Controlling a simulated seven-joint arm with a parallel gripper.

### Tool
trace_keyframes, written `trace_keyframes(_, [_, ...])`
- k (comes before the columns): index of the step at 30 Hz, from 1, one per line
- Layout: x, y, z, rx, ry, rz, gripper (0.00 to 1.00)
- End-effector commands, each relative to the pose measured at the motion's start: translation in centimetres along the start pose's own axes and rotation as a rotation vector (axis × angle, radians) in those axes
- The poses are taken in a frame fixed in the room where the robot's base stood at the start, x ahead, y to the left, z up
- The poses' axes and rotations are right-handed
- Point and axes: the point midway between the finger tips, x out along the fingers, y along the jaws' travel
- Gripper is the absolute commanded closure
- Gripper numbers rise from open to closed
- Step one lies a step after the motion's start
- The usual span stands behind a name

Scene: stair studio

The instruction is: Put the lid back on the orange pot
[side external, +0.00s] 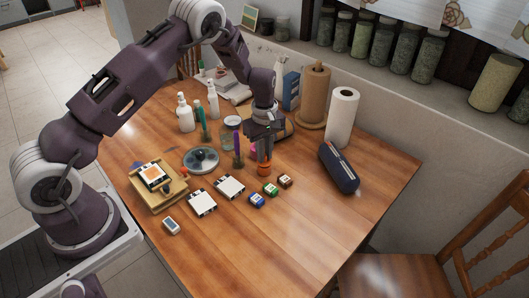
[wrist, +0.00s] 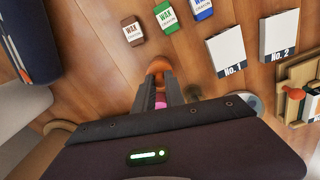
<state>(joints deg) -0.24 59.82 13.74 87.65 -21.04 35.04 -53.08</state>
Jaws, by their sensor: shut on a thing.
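The orange pot (side external: 264,170) stands on the wooden table, directly below my gripper (side external: 263,155) in the side external view. My gripper points down, with its fingertips at the pot's top. In the wrist view my gripper (wrist: 159,78) has its fingers close together, with orange (wrist: 158,66) showing at their tips. My gripper is shut on the lid, which the fingers mostly hide. I cannot tell whether the lid touches the rim. A pink thing (side external: 253,151) shows just behind the fingers, and also between them in the wrist view (wrist: 160,101).
A purple-topped marker (side external: 238,150) stands close left of my gripper. A dark blue case (side external: 339,168) lies to the right. Several small crayon boxes (side external: 271,189) and white cards (side external: 230,187) lie in front. A round dish (side external: 201,160) and wooden tray (side external: 160,197) are left. The front right table is clear.

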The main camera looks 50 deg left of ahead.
Motion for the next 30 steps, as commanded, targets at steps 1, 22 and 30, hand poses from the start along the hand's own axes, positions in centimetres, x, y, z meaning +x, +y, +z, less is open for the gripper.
trace_keyframes(1, [0.07, -0.01, 0.00, 0.000, 0.000, 0.000, 1.00])
trace_keyframes(22, [0.32, -0.01, 0.00, 0.000, 0.000, 0.000, 1.00])
trace_keyframes(30, [0.32, -0.01, 0.00, 0.000, 0.000, 0.000, 0.60])
